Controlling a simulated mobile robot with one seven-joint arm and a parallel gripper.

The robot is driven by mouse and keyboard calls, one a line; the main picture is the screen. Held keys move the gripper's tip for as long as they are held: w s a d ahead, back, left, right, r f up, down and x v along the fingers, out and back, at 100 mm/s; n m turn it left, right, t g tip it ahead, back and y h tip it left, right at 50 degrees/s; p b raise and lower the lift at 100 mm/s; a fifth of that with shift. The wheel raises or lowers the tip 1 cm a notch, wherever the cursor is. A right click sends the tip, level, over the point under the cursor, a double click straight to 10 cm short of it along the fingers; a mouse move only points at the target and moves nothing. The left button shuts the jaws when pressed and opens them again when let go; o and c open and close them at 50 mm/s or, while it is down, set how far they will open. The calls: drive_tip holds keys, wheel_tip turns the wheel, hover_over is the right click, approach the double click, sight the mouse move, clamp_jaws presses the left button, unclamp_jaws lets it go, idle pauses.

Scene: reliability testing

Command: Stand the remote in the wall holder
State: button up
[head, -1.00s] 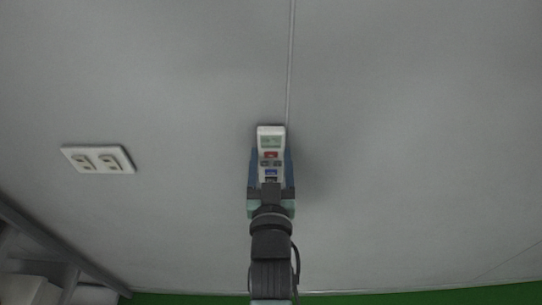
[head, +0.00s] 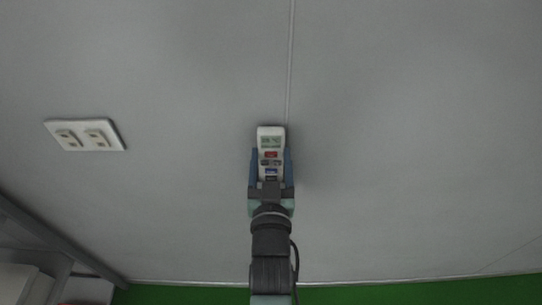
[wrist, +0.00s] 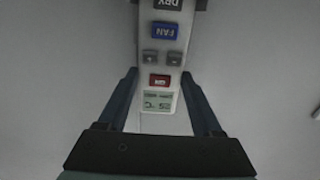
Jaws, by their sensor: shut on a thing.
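In the wrist view the remote (wrist: 160,92) appears upside down, display end nearest the palm, between the fingers of my gripper (wrist: 160,74). A small grey edge (wrist: 201,4) shows beside its far end; I cannot tell whether it is the wall holder. No holder is clearly visible in the head view.
A white double wall outlet (head: 85,134) is on the wall to the left. The grey wall (head: 420,130) is otherwise bare, with a thin vertical seam above the remote. A grey rack (head: 50,240) is at the lower left. A green strip (head: 400,293) runs along the bottom.

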drive_tip(key=shift+f, duration=0.45)
drive_tip(key=o, duration=1.6)
drive_tip(key=shift+c, duration=0.2)
drive_tip(key=shift+s+f, duration=0.1)
drive_tip(key=shift+s+b, duration=0.25)
drive_tip(key=shift+b, duration=0.1)
drive_tip(key=s+b, duration=0.3)
drive_tip(key=s, duration=0.9)
drive_tip(key=shift+s+b, duration=0.15)
drive_tip(key=shift+b, duration=0.2)
